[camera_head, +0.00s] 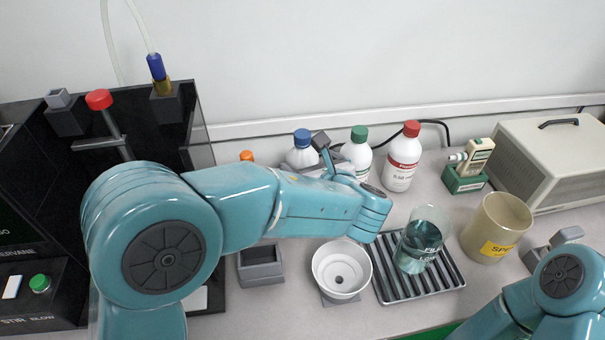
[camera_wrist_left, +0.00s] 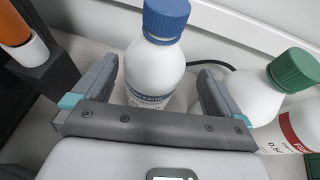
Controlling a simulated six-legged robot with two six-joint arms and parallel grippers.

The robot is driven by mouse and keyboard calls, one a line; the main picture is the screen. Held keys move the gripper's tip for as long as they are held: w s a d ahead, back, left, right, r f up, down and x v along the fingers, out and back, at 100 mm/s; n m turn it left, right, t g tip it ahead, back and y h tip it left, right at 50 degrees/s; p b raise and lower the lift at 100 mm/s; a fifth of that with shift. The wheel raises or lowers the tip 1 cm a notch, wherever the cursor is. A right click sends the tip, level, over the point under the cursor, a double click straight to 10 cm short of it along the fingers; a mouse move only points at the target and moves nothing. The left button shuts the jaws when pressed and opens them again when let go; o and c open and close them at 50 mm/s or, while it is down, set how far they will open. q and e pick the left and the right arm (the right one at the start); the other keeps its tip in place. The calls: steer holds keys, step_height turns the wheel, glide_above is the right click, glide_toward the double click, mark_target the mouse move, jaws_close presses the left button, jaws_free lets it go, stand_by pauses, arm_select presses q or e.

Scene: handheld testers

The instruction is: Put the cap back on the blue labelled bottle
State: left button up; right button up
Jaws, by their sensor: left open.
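The white bottle with blue lettering on its label (camera_wrist_left: 150,82) stands upright at the back of the bench. A blue cap (camera_wrist_left: 166,17) sits on its neck. In the head view the bottle (camera_head: 299,158) and its cap (camera_head: 302,138) are partly behind my left arm. My left gripper (camera_wrist_left: 160,80) is open, with one grey finger on each side of the bottle's body. Gaps show, so the fingers do not look closed on it. In the head view the left gripper (camera_head: 318,147) is beside the bottle. My right arm enters at lower right; its gripper is not seen.
A green-capped bottle (camera_head: 357,153) and a red-capped bottle (camera_head: 402,160) stand close on the right. An orange-topped item (camera_wrist_left: 22,38) is at left. A beaker (camera_head: 424,235) on a ribbed tray (camera_head: 426,292), a white bowl (camera_head: 342,268) and a beige beaker (camera_head: 500,225) stand in front.

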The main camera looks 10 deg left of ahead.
arm_select(q)
steer(key=x, duration=0.4)
steer(key=shift+a+b, duration=0.35)
steer(key=shift+a, duration=0.15)
steer(key=shift+w+a+f, duration=0.15)
steer(key=shift+w, duration=0.15)
steer(key=c, duration=1.4)
step_height(320, 180, up, 20)
steer(key=p, duration=0.5)
steer(key=shift+p, duration=0.3)
steer(key=shift+c, duration=0.2)
